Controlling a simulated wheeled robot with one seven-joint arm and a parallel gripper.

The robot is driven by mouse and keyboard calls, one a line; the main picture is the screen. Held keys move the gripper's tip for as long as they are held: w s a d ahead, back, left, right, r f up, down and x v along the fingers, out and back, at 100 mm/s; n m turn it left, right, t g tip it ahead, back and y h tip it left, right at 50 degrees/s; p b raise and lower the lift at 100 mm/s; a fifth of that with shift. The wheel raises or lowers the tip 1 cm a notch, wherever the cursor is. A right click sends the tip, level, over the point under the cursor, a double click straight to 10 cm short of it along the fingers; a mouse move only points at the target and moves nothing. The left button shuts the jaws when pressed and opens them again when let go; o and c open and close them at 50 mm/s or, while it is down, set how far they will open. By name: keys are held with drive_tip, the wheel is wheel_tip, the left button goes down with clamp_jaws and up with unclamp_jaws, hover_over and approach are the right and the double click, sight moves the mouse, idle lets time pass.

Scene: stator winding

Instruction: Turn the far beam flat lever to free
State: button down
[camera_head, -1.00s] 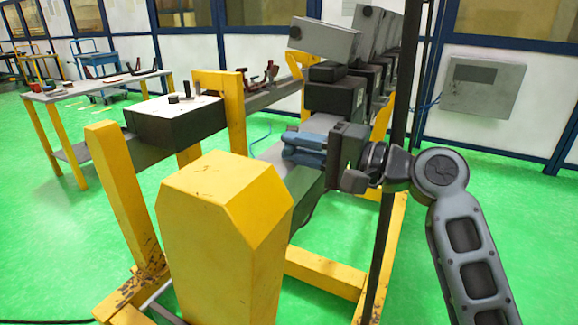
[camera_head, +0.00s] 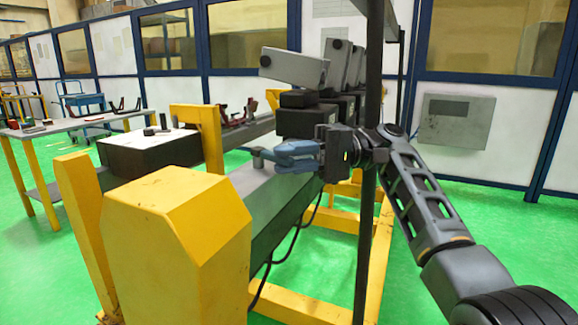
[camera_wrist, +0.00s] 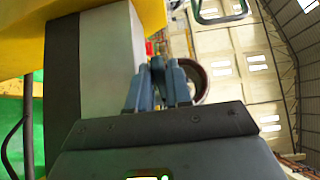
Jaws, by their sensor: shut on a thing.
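My gripper (camera_head: 277,156), with blue fingers, is over the top of the long grey beam (camera_head: 246,180), on the side of the machine frame away from the yellow post. Its fingers are closed on the flat lever (camera_head: 257,160), a small grey piece at the fingertips, mostly hidden by them. In the wrist view my gripper (camera_wrist: 167,66) shows its fingers close together beside the grey beam (camera_wrist: 107,60). A round dark-rimmed part shows just behind the fingers there. The lever's exact angle cannot be told.
A large yellow post (camera_head: 175,245) stands in front at the left. A black box with a white top (camera_head: 150,142) is left of the beam. Dark and grey boxes (camera_head: 305,118) stand behind my gripper. A dark vertical pole (camera_head: 368,215) is close to my arm.

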drive_tip(key=shift+w+d+n+g+h, duration=0.1)
drive_tip(key=shift+w+n+g+h, duration=0.15)
drive_tip(key=shift+n+g, duration=0.35)
drive_tip(key=shift+b, duration=0.3)
drive_tip(key=c, duration=1.4)
unclamp_jaws()
drive_tip(key=shift+w+d, duration=0.1)
drive_tip(key=b+v, duration=0.2)
drive_tip(key=v, duration=0.5)
drive_tip(key=shift+w+d, duration=0.2)
drive_tip(key=shift+d, duration=0.05)
